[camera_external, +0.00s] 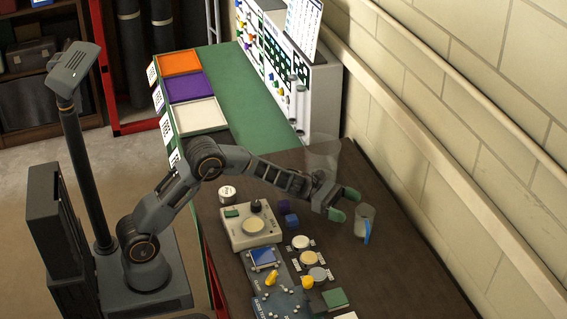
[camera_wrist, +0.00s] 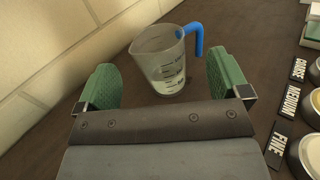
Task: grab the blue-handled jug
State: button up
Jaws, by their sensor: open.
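The blue-handled jug (camera_wrist: 162,62) is a clear measuring jug with dark markings, standing upright on the dark table near the wall. Its blue handle (camera_wrist: 193,38) points to the right in the wrist view. In the external view the jug (camera_external: 364,219) stands just right of my gripper (camera_external: 343,204). My gripper (camera_wrist: 167,85) is open, with green pads either side of the jug's line in the wrist view. The jug is ahead of the pads, and no contact shows. Nothing is between the fingers.
A cream device (camera_external: 250,226) and dark blue cubes (camera_external: 288,214) lie left of my gripper. The block wall (camera_external: 440,130) runs close behind the jug.

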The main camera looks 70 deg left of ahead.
aim_at(363, 211)
jog(key=shift+p+x, duration=0.65)
jog(key=shift+x, duration=2.1)
jog(key=shift+a, duration=0.15)
jog(key=shift+c, duration=0.2)
jog(key=c, duration=1)
jog(key=shift+r, duration=0.1)
